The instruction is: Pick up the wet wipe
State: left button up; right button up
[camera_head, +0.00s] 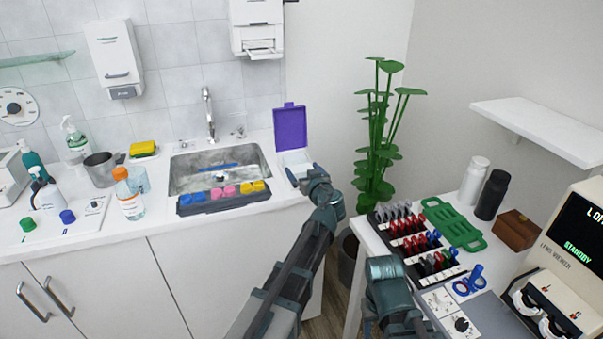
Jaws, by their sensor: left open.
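A box with a raised purple lid (290,127) stands on the counter to the right of the sink, and I take it for the wet wipe box. Something white (294,158) shows in its open lower part; I cannot tell whether it is a wipe or the box itself. My left gripper (296,178) is open at the front right of this box, close to it; contact cannot be judged. The gripper hides part of the box's front. My right arm shows at the lower right, but its jaws cannot be made out.
A dark tray (222,203) with blue, pink and yellow pieces lies in front of the sink (185,172). Bottles and a metal cup (101,170) stand at left. A tall plant (377,140) stands between the counter and the right table, which holds a lens rack and a lens viewer (575,250).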

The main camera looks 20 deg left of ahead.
aim_at(303, 172)
pick_arm(q)
jog(key=c, duration=1)
jog(key=shift+o, duration=0.2)
jog(key=shift+r, duration=0.15)
jog(key=shift+r+p, duration=0.6)
jog(key=shift+p, duration=0.2)
jog(key=r+p, duration=0.2)
jog(key=shift+s+r+p, duration=0.3)
jog(key=shift+r, duration=0.05)
jog(key=s+d, duration=0.2)
jog(key=s, duration=0.5)
jog(key=s+d, duration=0.3)
jog(key=s, duration=0.4)
jog(key=shift+s+r+p, duration=0.4)
